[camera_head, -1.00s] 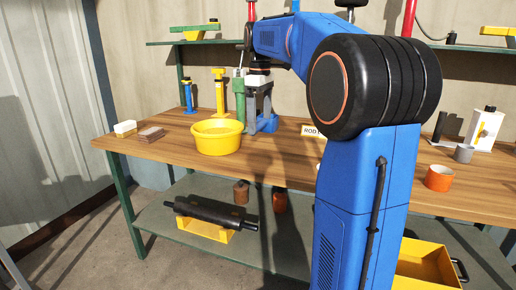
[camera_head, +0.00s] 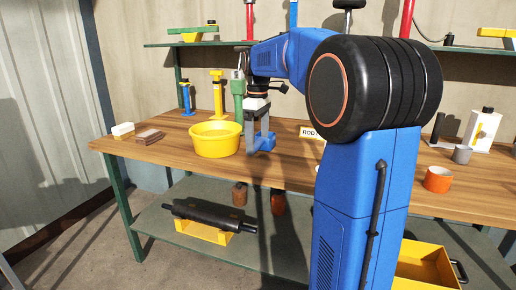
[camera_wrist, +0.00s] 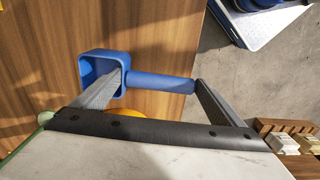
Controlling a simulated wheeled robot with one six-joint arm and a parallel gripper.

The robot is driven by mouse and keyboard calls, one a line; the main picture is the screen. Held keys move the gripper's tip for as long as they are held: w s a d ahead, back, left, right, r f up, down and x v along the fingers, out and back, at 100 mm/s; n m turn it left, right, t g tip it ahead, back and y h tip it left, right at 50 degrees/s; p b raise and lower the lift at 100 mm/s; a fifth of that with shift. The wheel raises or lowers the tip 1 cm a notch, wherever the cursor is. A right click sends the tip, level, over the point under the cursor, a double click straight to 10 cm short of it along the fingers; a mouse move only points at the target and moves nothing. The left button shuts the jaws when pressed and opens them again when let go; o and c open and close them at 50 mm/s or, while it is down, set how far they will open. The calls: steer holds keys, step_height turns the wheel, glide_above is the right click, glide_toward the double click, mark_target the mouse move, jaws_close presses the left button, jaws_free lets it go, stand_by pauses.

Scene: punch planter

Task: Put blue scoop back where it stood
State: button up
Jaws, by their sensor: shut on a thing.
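The blue scoop (camera_head: 264,143) is held in my gripper (camera_head: 258,138), close to the right of the yellow bowl in the head view. In the wrist view the scoop (camera_wrist: 150,82) has its square cup at left and its handle pointing right. One finger of my gripper (camera_wrist: 153,86) reaches into the cup; the other is at the handle's far end. The jaws are shut on the scoop lengthwise. It shows over the wooden bench top (camera_wrist: 165,30), near the edge. I cannot tell its height above the wood.
The yellow bowl (camera_head: 215,147) stands left of my gripper. A green post-like tool (camera_head: 238,98) stands behind, with yellow (camera_head: 218,95) and blue (camera_head: 187,97) ones farther left. A ROD label (camera_head: 308,132) lies to the right. Bench top between bowl and label looks clear.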

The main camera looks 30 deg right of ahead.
mark_target(258, 143)
steer(key=shift+f, duration=1.5)
steer(key=o, duration=0.9)
steer(key=shift+f, duration=0.1)
steer(key=shift+f, duration=0.1)
step_height(258, 143, up, 17)
steer(key=shift+r, duration=0.2)
